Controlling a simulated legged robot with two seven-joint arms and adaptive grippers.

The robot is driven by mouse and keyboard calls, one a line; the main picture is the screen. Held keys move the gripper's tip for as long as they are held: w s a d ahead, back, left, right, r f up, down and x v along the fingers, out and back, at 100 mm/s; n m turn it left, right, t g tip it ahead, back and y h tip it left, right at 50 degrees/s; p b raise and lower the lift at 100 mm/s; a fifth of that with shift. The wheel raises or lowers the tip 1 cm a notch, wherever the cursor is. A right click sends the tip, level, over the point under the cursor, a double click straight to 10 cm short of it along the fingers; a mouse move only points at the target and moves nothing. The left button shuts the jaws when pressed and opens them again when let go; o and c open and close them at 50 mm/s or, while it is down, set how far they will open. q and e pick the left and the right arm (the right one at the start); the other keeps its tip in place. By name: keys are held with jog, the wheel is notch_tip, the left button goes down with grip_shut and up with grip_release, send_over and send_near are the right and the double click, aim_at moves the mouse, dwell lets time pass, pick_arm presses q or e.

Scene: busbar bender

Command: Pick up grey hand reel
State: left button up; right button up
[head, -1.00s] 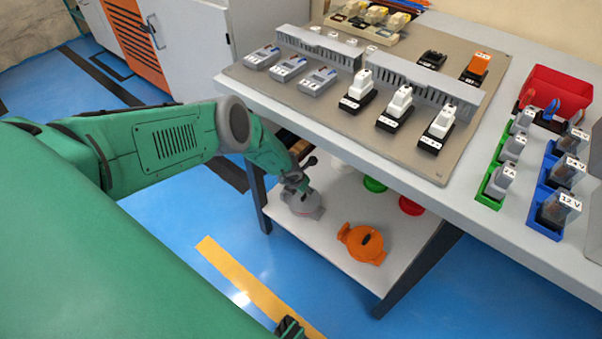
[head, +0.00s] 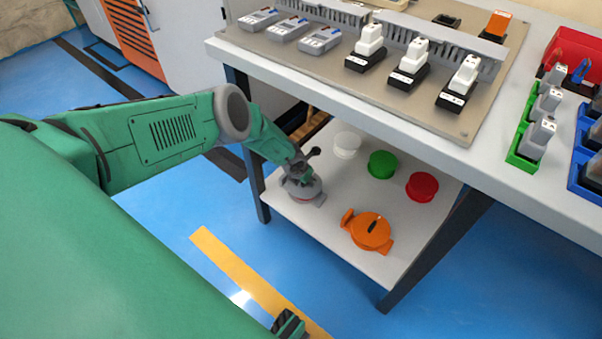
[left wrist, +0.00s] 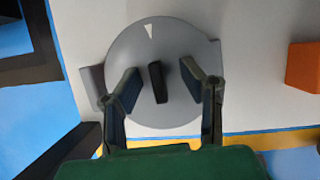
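The grey hand reel (head: 309,192) lies on the lower shelf at its left end, partly covered by my left gripper (head: 300,176) in the head view. In the left wrist view the grey reel (left wrist: 178,42) is a round disc with a white triangle mark and a dark handle (left wrist: 158,82) at its centre. The fingers of my left gripper (left wrist: 160,86) are open, one on each side of the handle, with gaps to it. My right gripper (head: 289,325) shows only in part at the bottom edge of the head view.
An orange reel (head: 369,231) lies on the lower shelf (head: 330,220), right of the grey one. White (head: 347,144), green (head: 383,164) and red (head: 422,186) round spools stand behind. The tabletop (head: 370,100) overhangs the shelf, and a dark table leg (head: 245,150) stands at left.

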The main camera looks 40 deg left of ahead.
pick_arm(q)
jog(key=shift+s+a+f, duration=0.1)
jog(key=shift+a+f, duration=0.1)
jog(key=shift+a, duration=0.1)
jog(key=shift+s+d, duration=0.1)
grip_shut()
